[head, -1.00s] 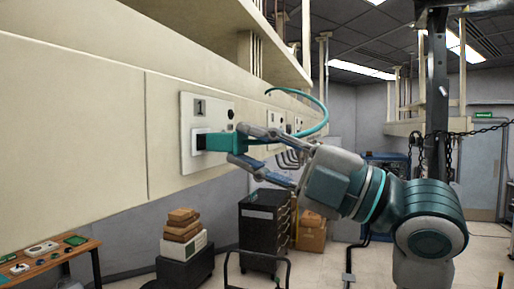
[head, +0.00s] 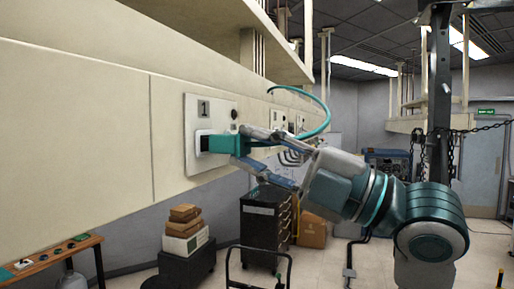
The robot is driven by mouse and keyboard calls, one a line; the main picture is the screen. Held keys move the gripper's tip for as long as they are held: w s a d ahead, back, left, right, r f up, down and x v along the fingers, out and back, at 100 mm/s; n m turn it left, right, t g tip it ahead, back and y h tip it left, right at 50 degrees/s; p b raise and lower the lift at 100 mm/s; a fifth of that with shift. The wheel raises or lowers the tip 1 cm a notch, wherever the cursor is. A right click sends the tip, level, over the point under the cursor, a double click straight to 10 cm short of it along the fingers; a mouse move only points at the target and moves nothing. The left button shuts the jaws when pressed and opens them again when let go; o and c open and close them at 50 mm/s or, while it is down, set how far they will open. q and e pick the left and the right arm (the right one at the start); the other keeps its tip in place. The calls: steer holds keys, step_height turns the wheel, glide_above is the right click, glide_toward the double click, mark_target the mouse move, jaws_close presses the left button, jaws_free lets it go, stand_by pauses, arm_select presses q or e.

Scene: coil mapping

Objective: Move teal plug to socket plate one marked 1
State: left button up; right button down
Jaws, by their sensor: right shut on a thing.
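The teal plug (head: 224,145) is level at the socket of the white plate marked 1 (head: 205,172) on the cream wall panel. Its left end overlaps the dark socket opening (head: 204,144); I cannot tell how deep it sits. A teal cable (head: 325,105) loops up behind my right gripper. My right gripper (head: 256,150) is at the plug's right end, shut on it, with its upper finger along the plug and its lower finger angled below. The contact is partly hidden. My left gripper is not in view.
More socket plates (head: 278,119) run along the wall to the right, partly behind the gripper. Below are a workbench (head: 60,252), stacked boxes (head: 184,222) and a black drawer cabinet (head: 264,225). A cream ledge (head: 190,30) overhangs above.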

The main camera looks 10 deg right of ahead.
steer(key=shift+w+a+p, duration=0.3)
steer(key=shift+w+a, duration=0.05)
steer(key=shift+a, duration=0.15)
stand_by(0.8)
steer(key=c, duration=0.8)
jaws_free()
